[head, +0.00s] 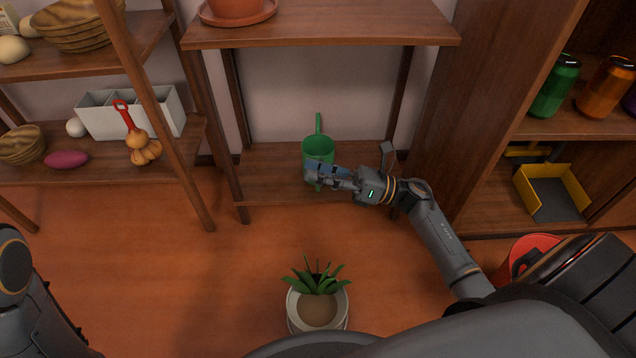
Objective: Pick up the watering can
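The green watering can (318,147) stands on the low wooden shelf in the middle of the head view, with its thin spout or handle pointing up at the back. My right gripper (316,173) reaches in from the right and is at the can's front, overlapping its lower part. The fingers hide that part of the can. I cannot tell whether they are closed on it or only beside it. My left arm shows at the left edge, but its gripper is not in view.
A potted plant (318,301) stands on the floor in front of the shelf. A terracotta pot (237,10) sits on the board above. The left rack holds bowls and a white box (98,118). A red bucket (534,245) stands at right.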

